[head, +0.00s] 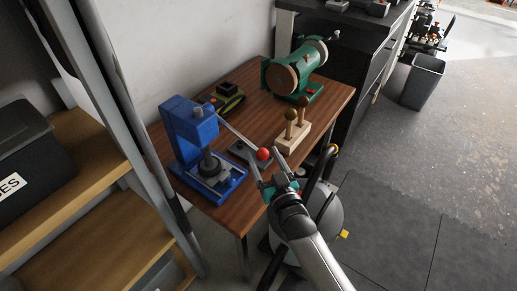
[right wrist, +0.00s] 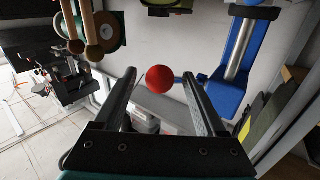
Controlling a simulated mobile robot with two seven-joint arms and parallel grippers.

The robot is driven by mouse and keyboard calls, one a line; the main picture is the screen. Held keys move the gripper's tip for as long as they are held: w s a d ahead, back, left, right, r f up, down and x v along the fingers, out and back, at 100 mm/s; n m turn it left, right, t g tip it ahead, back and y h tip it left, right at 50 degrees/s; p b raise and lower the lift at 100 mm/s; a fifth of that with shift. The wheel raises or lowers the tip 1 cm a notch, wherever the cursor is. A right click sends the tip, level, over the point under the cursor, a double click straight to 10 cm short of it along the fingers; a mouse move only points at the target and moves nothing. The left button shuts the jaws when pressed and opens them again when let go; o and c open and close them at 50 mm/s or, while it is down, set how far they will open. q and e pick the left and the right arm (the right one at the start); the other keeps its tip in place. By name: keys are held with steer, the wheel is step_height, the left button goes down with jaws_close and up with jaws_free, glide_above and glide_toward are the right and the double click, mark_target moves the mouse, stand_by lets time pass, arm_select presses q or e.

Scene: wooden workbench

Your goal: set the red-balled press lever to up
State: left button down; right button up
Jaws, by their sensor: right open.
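The blue press (head: 190,125) stands at the left front of the wooden workbench. Its thin lever (head: 236,132) runs from the press head out to the right, sloping down in the picture to a red ball (head: 263,154). My right gripper (head: 267,168) is open with its fingertips close to the ball, on the near side of it. In the right wrist view the red ball (right wrist: 169,79) shows between the two finger tips, with gaps on both sides, and the press's blue column (right wrist: 237,55) is at upper right. My left gripper is not in view.
A wooden block with ball-topped pegs (head: 293,136) stands right of the lever, near the bench's (head: 335,95) front edge. A green grinder (head: 276,77) is at the back, and a small green-and-black device (head: 229,97) lies behind the press. A shelf (head: 80,245) stands left.

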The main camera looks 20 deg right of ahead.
mark_target(260, 149)
steer(key=w, duration=0.3)
steer(key=shift+w+a+f+b, duration=0.1)
steer(key=shift+w+b, duration=0.15)
steer(key=shift+b, duration=0.15)
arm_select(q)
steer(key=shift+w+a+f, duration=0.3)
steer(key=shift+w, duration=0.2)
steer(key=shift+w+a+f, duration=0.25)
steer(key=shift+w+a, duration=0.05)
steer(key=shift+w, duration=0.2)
arm_select(e)
steer(key=shift+w, duration=0.5)
steer(key=shift+c, duration=0.3)
jaws_close()
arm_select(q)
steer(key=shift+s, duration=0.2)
arm_select(e)
steer(key=shift+r, duration=0.3)
